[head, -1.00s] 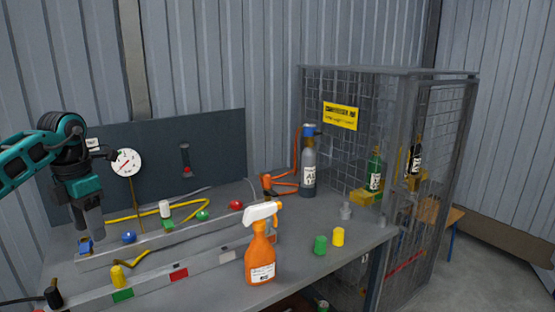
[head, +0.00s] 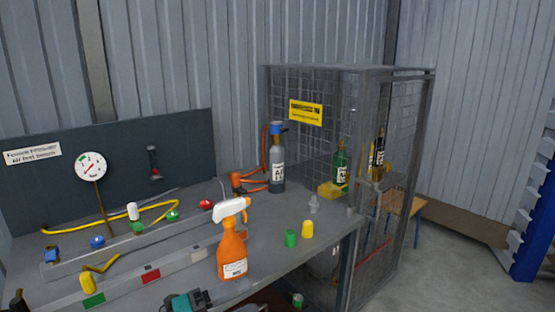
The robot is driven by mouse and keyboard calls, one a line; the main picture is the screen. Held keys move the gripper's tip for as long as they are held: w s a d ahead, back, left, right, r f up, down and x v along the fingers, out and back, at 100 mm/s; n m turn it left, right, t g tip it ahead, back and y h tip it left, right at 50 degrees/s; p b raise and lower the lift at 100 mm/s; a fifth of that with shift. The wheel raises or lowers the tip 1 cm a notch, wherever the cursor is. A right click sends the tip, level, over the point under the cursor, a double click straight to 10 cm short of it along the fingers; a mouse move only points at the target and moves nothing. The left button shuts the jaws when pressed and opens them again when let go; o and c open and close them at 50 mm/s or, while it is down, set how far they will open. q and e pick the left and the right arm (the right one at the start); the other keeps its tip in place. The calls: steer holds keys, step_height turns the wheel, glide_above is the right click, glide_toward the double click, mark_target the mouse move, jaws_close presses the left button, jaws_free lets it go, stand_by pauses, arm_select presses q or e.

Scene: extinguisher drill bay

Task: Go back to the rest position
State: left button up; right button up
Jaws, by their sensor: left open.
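My left gripper (head: 228,291) shows at the bottom edge, low in front of the bench's near edge, with its teal and dark wrist partly cut off by the frame. It is open, and I see nothing held in it. The orange spray bottle (head: 232,252) with a white trigger head stands upright on the grey bench (head: 290,262), just beyond the gripper in the picture. My right gripper is not in view.
A gauge (head: 91,167), a yellow hose (head: 160,208) and coloured caps occupy the bench's left. A grey cylinder (head: 277,170) stands at the back. Green (head: 291,238) and yellow (head: 307,229) caps sit near the right.

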arm_select(q)
steer(key=s+a+f+n+y, duration=0.3)
steer(key=s+f+n+y, duration=0.2)
steer(key=f+n, duration=0.2)
steer(key=s+a+f+n+t+y, duration=0.1)
steer(key=s+a+f+n+y, duration=0.3)
steer(key=n, duration=0.7)
steer(key=s+a+f+n+t+y, duration=0.1)
steer(key=s+a+f+n+y, duration=0.2)
steer(key=s+f+n+y, duration=0.3)
step_height(320, 180, down, 4)
steer(key=s+n, duration=0.1)
steer(key=n, duration=0.2)
steer(key=shift+s+a+r, duration=0.15)
steer(key=shift+s+a, duration=0.15)
steer(key=shift+a, duration=0.1)
